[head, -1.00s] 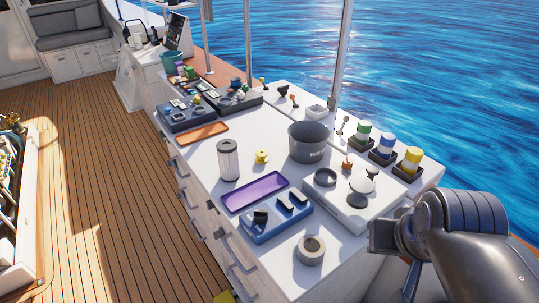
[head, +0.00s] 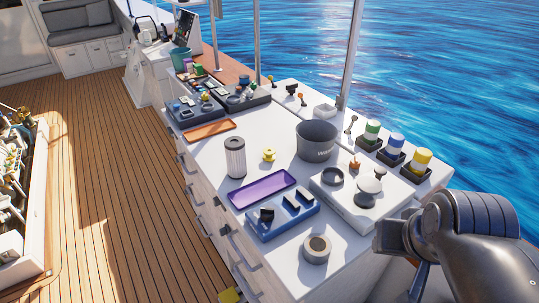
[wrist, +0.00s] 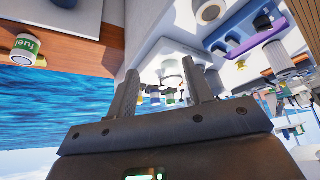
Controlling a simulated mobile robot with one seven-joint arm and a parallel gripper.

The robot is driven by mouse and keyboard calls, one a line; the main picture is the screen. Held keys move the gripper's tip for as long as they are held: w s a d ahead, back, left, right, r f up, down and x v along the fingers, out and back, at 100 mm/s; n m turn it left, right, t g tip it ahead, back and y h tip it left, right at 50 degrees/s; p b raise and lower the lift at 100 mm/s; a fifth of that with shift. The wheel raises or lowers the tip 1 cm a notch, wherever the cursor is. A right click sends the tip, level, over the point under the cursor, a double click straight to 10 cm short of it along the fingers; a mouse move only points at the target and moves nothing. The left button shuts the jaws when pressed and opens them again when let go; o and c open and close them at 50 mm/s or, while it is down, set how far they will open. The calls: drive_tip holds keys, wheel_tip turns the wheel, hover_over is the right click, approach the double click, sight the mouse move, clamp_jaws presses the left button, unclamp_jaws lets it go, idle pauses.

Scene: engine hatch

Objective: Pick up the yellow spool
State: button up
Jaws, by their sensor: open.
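The yellow spool (head: 269,155) stands on the white counter in the head view, between the white ribbed filter cylinder (head: 235,157) and the dark grey bucket (head: 317,139). It is uncovered and nothing touches it. In the wrist view a small yellow thing (wrist: 241,64) beside the filter may be the spool, but it is too small to be sure. My gripper (wrist: 165,70) is open and empty in the wrist view, its two fingers apart. In the head view my arm is at the lower right, well away from the spool.
A purple tray (head: 262,188), a blue organizer (head: 282,216) and a tape roll (head: 317,248) lie nearer on the counter. An orange tray (head: 208,131) lies farther back. A white box (head: 356,198) and several colored cans stand right. A metal post (head: 349,60) rises behind.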

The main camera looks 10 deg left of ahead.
drive_tip(key=o, duration=0.5)
drive_tip(key=shift+c, duration=0.2)
drive_tip(key=w+a+r+n, duration=0.1)
drive_tip(key=w+a+r, duration=0.1)
drive_tip(key=w, duration=0.5)
drive_tip(key=w+a+r, duration=0.2)
drive_tip(key=w, duration=0.4)
drive_tip(key=n+y, duration=0.2)
drive_tip(key=n, duration=0.2)
hover_over(269, 150)
drive_tip(key=s, duration=0.3)
drive_tip(key=f, duration=1.9)
drive_tip(key=shift+d+f, duration=0.2)
drive_tip(key=shift+d, duration=0.1)
drive_tip(key=shift+d+x, duration=0.1)
drive_tip(key=shift+x, duration=1.4)
drive_tip(key=shift+d+x, duration=0.15)
drive_tip(key=shift+x, duration=1.35)
